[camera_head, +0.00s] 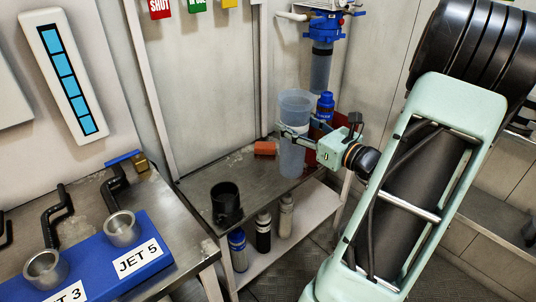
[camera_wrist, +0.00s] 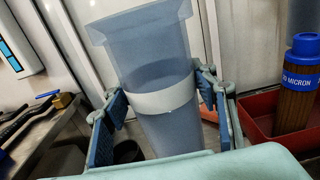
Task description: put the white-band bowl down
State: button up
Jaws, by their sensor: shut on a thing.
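The white-band bowl (camera_head: 294,104) is a tall translucent blue-grey vessel with a wider rim at its top. The wrist view shows its white band (camera_wrist: 165,100) around the middle. My gripper (camera_head: 291,132) is shut on the bowl at the band, with one finger on each side, as the wrist view also shows (camera_wrist: 162,98). The bowl is near upright over the right end of the metal bench (camera_head: 190,190). I cannot tell whether its base touches the bench. The base is hidden in the wrist view.
A red tray (camera_wrist: 257,122) with a blue-capped cartridge (camera_wrist: 298,85) stands close on the right. An orange-red block (camera_head: 265,148) lies left of the bowl, and a black cup (camera_head: 226,204) stands nearer. A blue filter housing (camera_head: 322,45) hangs behind. Several bottles stand on the shelf below.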

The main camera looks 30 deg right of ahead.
jog(key=w+a+f+b, duration=0.3)
jog(key=w+f+b, duration=0.2)
jog(key=w+f, duration=0.6)
jog(key=shift+f, duration=0.35)
jog(key=shift+f, duration=0.15)
jog(key=o, duration=1.6)
jog(key=shift+d+f, duration=0.1)
